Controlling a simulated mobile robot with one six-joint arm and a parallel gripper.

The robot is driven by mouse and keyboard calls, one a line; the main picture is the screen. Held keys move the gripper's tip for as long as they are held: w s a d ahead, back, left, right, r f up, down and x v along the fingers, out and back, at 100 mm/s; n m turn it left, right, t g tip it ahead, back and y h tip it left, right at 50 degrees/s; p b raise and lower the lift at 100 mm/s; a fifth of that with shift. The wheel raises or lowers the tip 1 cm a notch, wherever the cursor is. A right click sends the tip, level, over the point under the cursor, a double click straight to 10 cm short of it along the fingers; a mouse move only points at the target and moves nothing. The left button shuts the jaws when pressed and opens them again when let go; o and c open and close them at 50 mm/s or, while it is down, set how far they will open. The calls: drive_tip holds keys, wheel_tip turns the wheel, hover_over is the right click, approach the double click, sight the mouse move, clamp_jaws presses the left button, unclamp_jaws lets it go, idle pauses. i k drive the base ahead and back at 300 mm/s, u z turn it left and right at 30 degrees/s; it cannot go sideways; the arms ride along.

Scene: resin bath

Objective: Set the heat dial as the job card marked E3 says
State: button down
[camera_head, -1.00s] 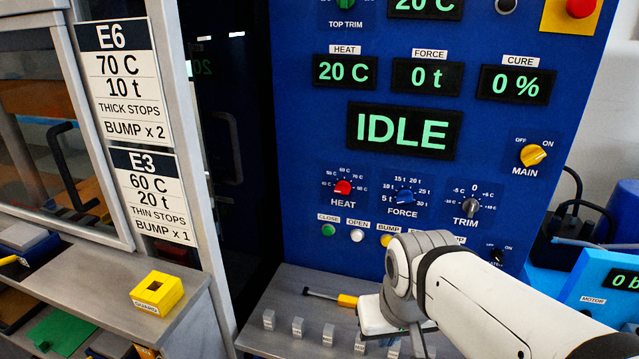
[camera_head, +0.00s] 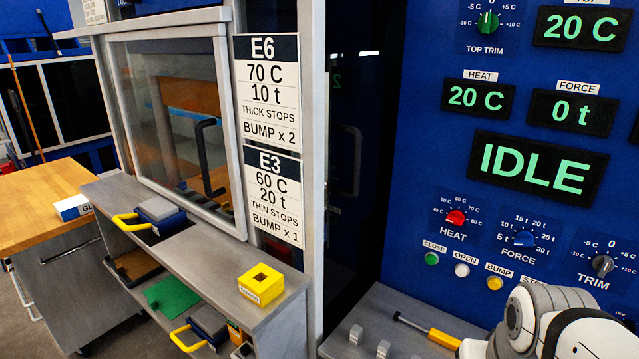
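The job card marked E3 (camera_head: 274,197) hangs below the E6 card and reads 60 C, 20 t, thin stops, bump x 1. The heat dial (camera_head: 456,217) is a red knob on the blue panel, above the word HEAT, with a scale from 40 C to 80 C around it. Its pointer is too small to read surely. The heat display (camera_head: 478,97) above it reads 20 C. Part of my white arm shows at the bottom right, below the dials and apart from the heat dial. My gripper's fingers are not visible.
The force dial (camera_head: 524,239) is blue and the trim dial (camera_head: 602,265) grey, both right of the heat dial. Green, white and yellow buttons sit below. A yellow-handled tool (camera_head: 443,338) lies on the grey ledge. The E6 card (camera_head: 267,91) reads 70 C, 10 t.

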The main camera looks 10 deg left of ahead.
sight(455, 217)
drive_tip(key=u, duration=0.4)
drive_tip(key=k, duration=1.25)
drive_tip(key=z, duration=1)
drive_tip(key=i, duration=0.95)
drive_tip(key=z, duration=0.05)
